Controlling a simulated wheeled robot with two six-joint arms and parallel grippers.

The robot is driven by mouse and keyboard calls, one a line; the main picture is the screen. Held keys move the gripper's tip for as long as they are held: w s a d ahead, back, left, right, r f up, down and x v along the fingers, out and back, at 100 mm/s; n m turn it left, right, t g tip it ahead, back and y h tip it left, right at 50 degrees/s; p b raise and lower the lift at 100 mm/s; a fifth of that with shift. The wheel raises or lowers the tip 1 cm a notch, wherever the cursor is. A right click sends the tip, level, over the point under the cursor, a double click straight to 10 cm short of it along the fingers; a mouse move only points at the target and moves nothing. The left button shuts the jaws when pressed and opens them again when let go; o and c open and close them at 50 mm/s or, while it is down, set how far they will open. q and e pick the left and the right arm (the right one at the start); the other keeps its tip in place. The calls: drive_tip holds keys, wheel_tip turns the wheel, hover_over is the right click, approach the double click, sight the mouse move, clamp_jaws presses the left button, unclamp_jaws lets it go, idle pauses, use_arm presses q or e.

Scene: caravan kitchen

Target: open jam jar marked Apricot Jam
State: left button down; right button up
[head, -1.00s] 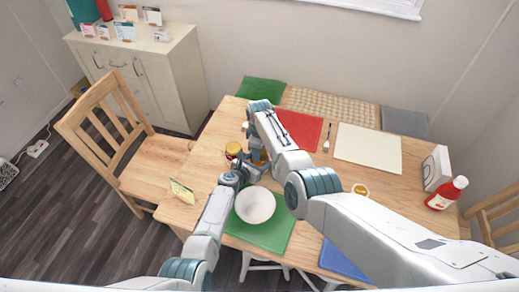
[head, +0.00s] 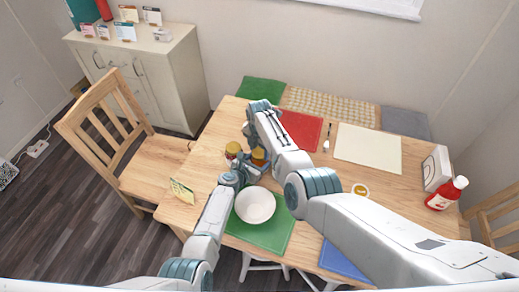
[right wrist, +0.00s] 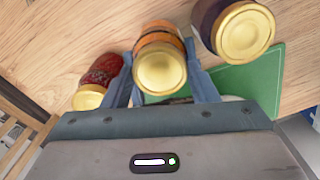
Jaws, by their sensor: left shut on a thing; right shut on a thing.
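A jar with orange contents and a gold lid (right wrist: 160,70) is between the fingers of my right gripper (right wrist: 162,88) in the right wrist view. This jar also shows in the head view (head: 258,157), above the table near the green mat. No label reading Apricot Jam is legible. My right gripper is shut on this jar; whether on lid or body is unclear. My left gripper (head: 240,176) is shut at the same jar from the near side, its fingertips partly hidden. A red jar (right wrist: 103,72) stands beside it, also in the head view (head: 233,150).
A dark jar with a gold lid (right wrist: 240,30) is close on the other side. A white bowl (head: 255,205) sits on the green mat (head: 262,238) just in front. A ketchup bottle (head: 446,193) and white carton (head: 437,168) stand at the right. A folded card (head: 182,192) is at the left edge.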

sight(260, 152)
idle(0.3)
drive_tip(key=shift+r, duration=1)
drive_tip(key=shift+r, duration=0.15)
drive_tip(key=shift+r, duration=1.95)
use_arm(q)
drive_tip(key=shift+c, duration=1.3)
unclamp_jaws()
